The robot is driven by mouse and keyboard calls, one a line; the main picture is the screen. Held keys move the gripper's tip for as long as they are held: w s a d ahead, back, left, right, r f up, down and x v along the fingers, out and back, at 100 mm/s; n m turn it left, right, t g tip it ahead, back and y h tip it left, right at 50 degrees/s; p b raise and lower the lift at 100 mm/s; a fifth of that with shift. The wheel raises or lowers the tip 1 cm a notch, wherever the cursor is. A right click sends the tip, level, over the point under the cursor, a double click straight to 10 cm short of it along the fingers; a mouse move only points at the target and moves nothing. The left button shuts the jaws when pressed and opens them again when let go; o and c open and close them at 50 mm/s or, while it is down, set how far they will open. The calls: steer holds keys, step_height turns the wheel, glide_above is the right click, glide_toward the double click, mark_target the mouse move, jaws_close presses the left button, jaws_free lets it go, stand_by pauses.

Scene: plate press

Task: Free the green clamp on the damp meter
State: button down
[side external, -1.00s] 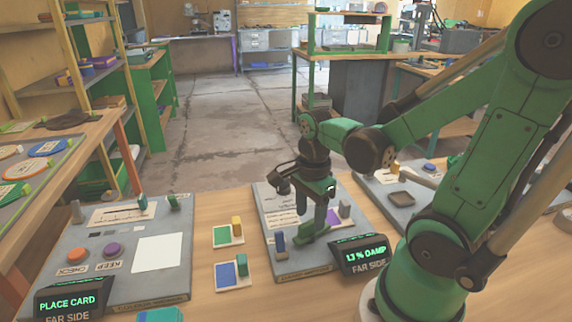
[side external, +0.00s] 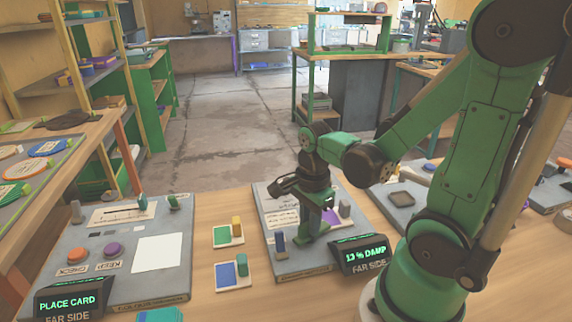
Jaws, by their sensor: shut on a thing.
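The damp meter (side external: 290,262) is a grey board on the table, with a small display (side external: 364,254) reading 13 % DAMP at its near right corner. The green clamp (side external: 303,239) sits on the meter's near half, partly hidden by my gripper. My gripper (side external: 316,228) points down over the meter and is shut on the green clamp. The fingertips and the exact grip are small and partly covered, so how far the clamp is turned or raised cannot be told. A blue-grey post (side external: 280,243) stands just left of the clamp, and a grey post (side external: 345,210) stands to its right.
To the left are two sample cards (side external: 228,235), (side external: 232,275) with upright blocks. Further left is another grey station (side external: 150,290) with an orange and a purple button and a PLACE CARD display (side external: 68,302). A third grey board (side external: 400,200) lies behind right.

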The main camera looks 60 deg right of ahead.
steer(key=n, duration=1.3)
steer(key=shift+n, duration=2.4)
steer(key=c, duration=0.8)
jaws_free()
steer(key=shift+o, duration=0.2)
